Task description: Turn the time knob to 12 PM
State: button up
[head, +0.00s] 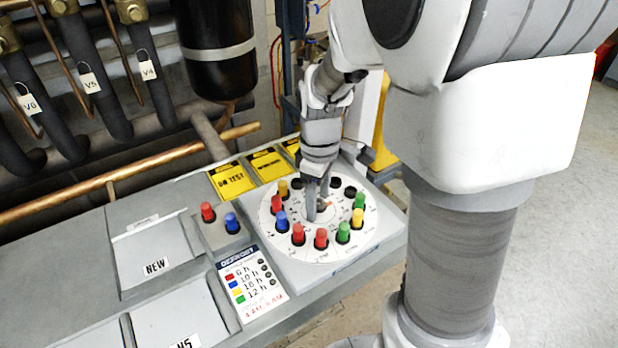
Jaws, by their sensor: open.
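The time dial (352,240) is a round white plate on the grey panel, ringed by red, blue, green, yellow and black pegs. I cannot tell whether the fingers touch the knob. The 12 PM mark is too small to read.
A defrost legend card (249,283) lies left of the dial. A red peg (208,212) and a blue peg (232,223) stand on a small block. Yellow labels (232,180) line the back. Pipes and a black cylinder (215,50) stand behind.

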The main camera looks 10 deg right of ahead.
grip_shut()
dwell(0.4)
jog(key=shift+m, duration=0.5)
jog(key=m+p, duration=0.1)
jog(key=m, duration=0.2)
jog(key=shift+r+m, duration=0.1)
jog(key=shift+m, duration=0.3)
jog(key=m+p, duration=0.1)
jog(key=m, duration=0.3)
jog(key=shift+m, duration=0.3)
jog(key=m+p, duration=0.1)
jog(key=m, duration=0.3)
jog(key=shift+p, duration=0.3)
jog(key=shift+w+m+p, duration=0.1)
jog(key=shift+m+p, duration=0.45)
jog(key=shift+m, duration=1.55)
